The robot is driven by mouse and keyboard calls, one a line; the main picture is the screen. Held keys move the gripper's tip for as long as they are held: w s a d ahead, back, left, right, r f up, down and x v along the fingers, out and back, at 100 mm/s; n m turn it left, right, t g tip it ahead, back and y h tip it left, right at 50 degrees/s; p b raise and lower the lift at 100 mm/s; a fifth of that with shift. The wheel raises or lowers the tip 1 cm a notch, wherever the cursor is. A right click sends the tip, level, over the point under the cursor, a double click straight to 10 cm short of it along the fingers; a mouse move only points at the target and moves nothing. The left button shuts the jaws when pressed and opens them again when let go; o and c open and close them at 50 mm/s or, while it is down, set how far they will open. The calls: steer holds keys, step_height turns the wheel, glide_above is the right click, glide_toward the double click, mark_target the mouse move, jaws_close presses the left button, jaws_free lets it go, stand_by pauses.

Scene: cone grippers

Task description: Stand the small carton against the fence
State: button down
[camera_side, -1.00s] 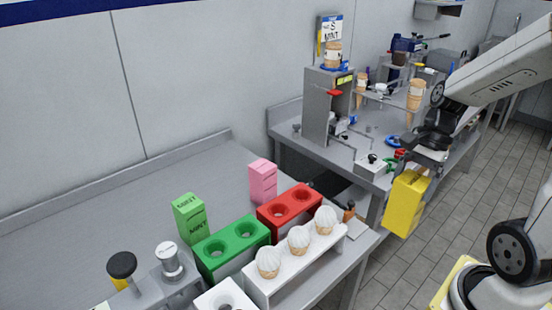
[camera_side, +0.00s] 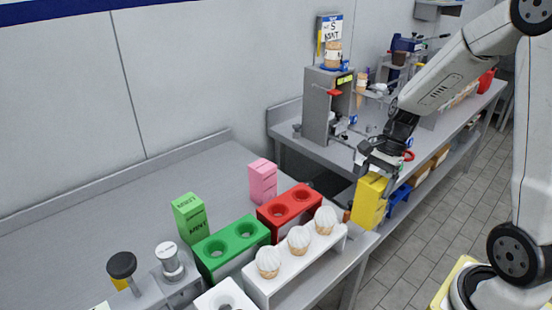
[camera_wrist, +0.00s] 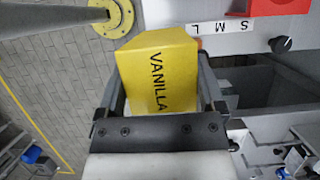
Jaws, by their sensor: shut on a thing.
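The yellow carton (camera_side: 369,204), lettered VANILLA in the wrist view (camera_wrist: 178,60), hangs upright or nearly so below my gripper (camera_side: 374,172). My gripper is shut on it, with one finger on each side of it. In the side view the carton is at the right end of the near counter; whether it is over the counter edge or just beyond it I cannot tell. A raised metal lip (camera_side: 110,182) runs along the back of the counter and may be the fence; nothing touches it. A green MINT carton (camera_side: 190,219) and a pink carton (camera_side: 262,183) stand on the counter.
Red (camera_side: 289,210) and green (camera_side: 232,250) two-hole holders and a white rack (camera_side: 300,268) with cones line the counter front. A tamper and a metal canister stand at lower left. The back left counter is bare. A second bench with a dispenser stands behind.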

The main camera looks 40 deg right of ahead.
steer(key=shift+w+d+f, duration=0.15)
steer(key=shift+w+f, duration=0.45)
steer(key=shift+f, duration=0.1)
steer(key=shift+w+f, duration=0.3)
steer(key=shift+f, duration=1.65)
jaws_free()
steer(key=v, duration=1.2)
